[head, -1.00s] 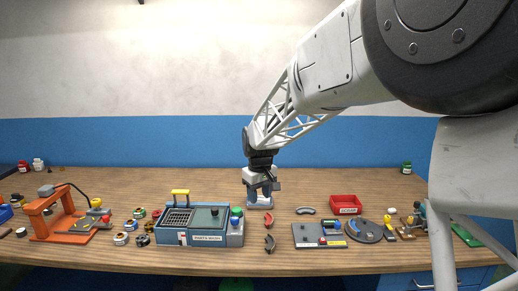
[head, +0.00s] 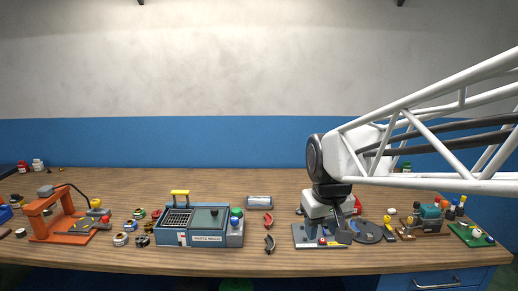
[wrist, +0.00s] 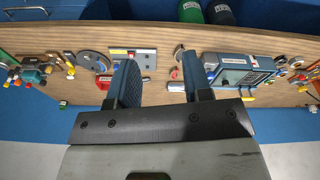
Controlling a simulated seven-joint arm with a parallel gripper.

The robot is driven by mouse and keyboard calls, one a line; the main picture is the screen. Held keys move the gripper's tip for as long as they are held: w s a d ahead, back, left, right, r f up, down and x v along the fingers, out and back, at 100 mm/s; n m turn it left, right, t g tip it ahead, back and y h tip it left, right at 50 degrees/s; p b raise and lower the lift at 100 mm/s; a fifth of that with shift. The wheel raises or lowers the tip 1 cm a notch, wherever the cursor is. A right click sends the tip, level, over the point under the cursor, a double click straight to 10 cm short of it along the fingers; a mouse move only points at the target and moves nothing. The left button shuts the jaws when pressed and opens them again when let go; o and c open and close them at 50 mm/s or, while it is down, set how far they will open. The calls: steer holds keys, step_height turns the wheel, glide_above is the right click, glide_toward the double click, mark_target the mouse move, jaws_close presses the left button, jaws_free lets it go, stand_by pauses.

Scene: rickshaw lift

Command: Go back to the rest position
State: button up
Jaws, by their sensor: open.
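My gripper (head: 335,236) hangs over the right half of the workbench (head: 200,180), in front of the grey board (head: 305,238) in the head view. In the wrist view my gripper (wrist: 158,82) shows two dark blue fingers spread apart with nothing between them. The grey board (wrist: 146,60) shows beyond the fingers there. The red bin is mostly hidden behind my gripper in the head view. I cannot tell how high the fingertips are above the board.
The blue parts washer (head: 200,238) stands at mid-bench, with a metal cylinder (head: 259,202) and two curved pieces (head: 268,219) right of it. An orange press (head: 60,220) stands left. A round dark plate (head: 367,232) and small fixtures crowd the right. The back strip is mostly clear.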

steer(key=s+d+f+m, duration=0.1)
steer(key=s+d+f, duration=0.1)
steer(key=s, duration=0.6)
steer(key=s+d+f+m, duration=0.1)
steer(key=s+d, duration=0.1)
steer(key=s, duration=0.7)
steer(key=shift+d+f+m+t, duration=0.35)
steer(key=shift+m+t, duration=0.05)
